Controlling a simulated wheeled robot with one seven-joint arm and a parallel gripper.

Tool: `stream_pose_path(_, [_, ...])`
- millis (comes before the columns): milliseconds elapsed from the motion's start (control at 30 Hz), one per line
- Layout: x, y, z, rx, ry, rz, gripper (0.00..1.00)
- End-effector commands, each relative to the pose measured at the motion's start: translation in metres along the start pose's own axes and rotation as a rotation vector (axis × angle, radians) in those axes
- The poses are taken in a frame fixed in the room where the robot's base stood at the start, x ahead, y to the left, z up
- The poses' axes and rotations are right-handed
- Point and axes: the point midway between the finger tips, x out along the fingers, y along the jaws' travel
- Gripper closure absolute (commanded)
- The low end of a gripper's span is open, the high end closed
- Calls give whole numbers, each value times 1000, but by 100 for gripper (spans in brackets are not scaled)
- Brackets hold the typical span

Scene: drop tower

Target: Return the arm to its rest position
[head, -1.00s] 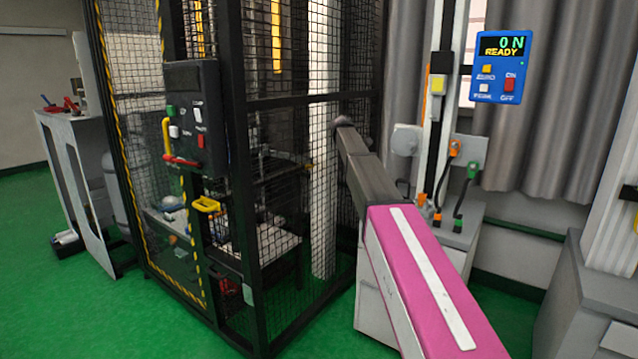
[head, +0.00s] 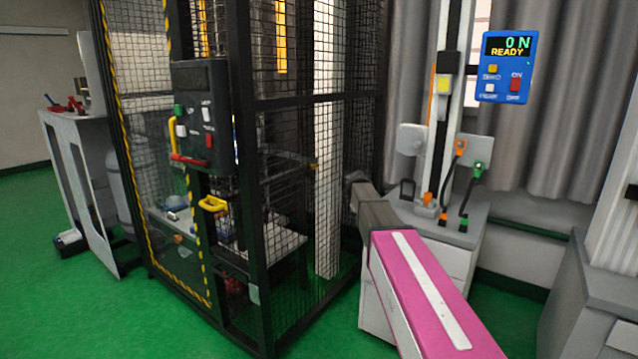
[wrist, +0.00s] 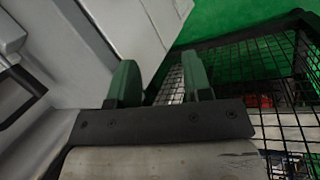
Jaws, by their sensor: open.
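My gripper (wrist: 162,85) shows in the wrist view with its two green fingers apart and nothing between them. A white cabinet side lies to its left and the black mesh of the cage to its right. In the head view my pink and grey arm reaches up from the bottom right, with its far end beside the right side of the cage. The gripper itself cannot be made out in the head view.
The black mesh cage (head: 262,200) stands close left of my arm. A grey cabinet (head: 455,238) with a vertical column and a blue readout (head: 507,66) showing "0 N READY" stands behind the arm. Green floor (head: 100,310) is clear at the lower left.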

Motion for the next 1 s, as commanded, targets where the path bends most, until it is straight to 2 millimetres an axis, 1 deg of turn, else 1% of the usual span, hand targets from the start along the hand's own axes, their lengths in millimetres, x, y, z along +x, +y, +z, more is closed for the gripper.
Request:
stream_pose_path(33, [22, -26, 28, 36, 6, -28, 55])
stream_pose_path(100, [47, -52, 51, 95, 21, -67, 55])
stream_pose_path(167, [66, -74, 71, 148, 32, -101, 55])
stream_pose_path(200, [77, -89, 84, 183, 38, -123, 55])
stream_pose_path(267, [93, -112, 105, 240, 45, -158, 55])
stream_pose_path(300, [103, -126, 120, 278, 50, -181, 55])
stream_pose_path(400, [124, -162, 154, 374, 55, -240, 55])
stream_pose_path(500, [137, -192, 183, 462, 58, -290, 55])
stream_pose_path(600, [146, -213, 204, 532, 57, -329, 55])
stream_pose_path(700, [150, -226, 216, 577, 54, -353, 55])
stream_pose_path(800, [152, -231, 220, 597, 55, -363, 55])
stream_pose_path(1000, [153, -231, 219, 601, 55, -365, 55])
